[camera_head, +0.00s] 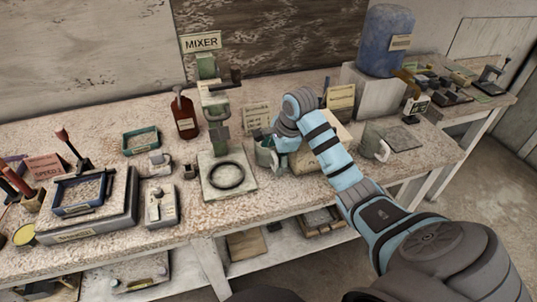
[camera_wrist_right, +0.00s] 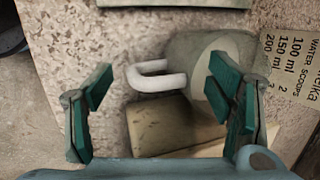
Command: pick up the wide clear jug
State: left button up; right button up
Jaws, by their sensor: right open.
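A grey, see-through-looking jug (camera_wrist_right: 196,52) with a white loop handle (camera_wrist_right: 155,78) lies under my right gripper (camera_wrist_right: 160,90) in the wrist view. The handle shows between the two green fingers, which are spread wide and hold nothing. The right finger overlaps part of the jug. In the head view this jug (camera_head: 263,154) stands beside my right gripper (camera_head: 278,156), partly hidden by it. A second grey-green jug (camera_head: 373,142) with a pale handle stands farther right. I cannot tell from size which is wider. My left gripper is out of view.
A card (camera_wrist_right: 291,62) about water scoops stands close to the right finger. A wooden block (camera_wrist_right: 168,126) lies below the handle. The mixer stand (camera_head: 226,176) is left of the gripper, and a blue drum (camera_head: 384,40) stands on a plinth behind.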

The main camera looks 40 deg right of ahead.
jog(key=shift+x, duration=0.8)
jog(key=shift+s+d, duration=0.1)
jog(key=shift+s, duration=0.05)
jog(key=shift+c, duration=0.6)
grip_shut()
notch_tip(320, 180, up, 9)
jog(key=shift+r+p, duration=0.15)
jog(key=shift+p, duration=0.4)
notch_tip(320, 180, up, 11)
jog(key=p, duration=1)
jog(key=shift+p, duration=0.35)
